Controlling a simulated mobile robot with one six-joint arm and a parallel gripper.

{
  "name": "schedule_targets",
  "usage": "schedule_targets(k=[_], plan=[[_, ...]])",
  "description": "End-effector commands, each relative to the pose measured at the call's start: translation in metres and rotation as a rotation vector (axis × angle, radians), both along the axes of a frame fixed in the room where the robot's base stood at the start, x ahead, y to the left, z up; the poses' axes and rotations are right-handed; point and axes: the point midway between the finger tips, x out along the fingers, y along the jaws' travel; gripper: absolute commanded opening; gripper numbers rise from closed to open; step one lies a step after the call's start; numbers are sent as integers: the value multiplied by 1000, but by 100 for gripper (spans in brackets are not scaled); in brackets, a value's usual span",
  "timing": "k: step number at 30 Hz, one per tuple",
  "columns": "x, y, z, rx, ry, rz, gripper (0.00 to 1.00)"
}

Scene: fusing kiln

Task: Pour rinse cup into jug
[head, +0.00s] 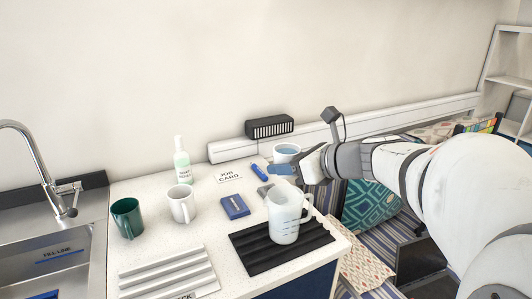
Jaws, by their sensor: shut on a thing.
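A pale cup (287,149) with a bluish inside is just behind and above the jug in the picture. My gripper (292,168) reaches in from the right and is shut on this cup, which looks about upright. The gripper hides the cup's lower part, so I cannot tell how far it is above the counter. The cup and the jug look apart.
A green mug (127,218), a white mug (182,205), a soap bottle (182,165), a blue box (235,207) and a job card (227,177) are on the counter. A white ridged tray (165,274) is at the front. The sink (52,252) is left.

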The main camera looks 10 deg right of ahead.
Motion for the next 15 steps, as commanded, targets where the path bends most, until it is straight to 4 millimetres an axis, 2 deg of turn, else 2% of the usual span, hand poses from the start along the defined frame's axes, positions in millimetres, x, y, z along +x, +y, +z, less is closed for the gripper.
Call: schedule_targets(k=[15], plan=[[-2,-2,-6,58,116,-9,21]])
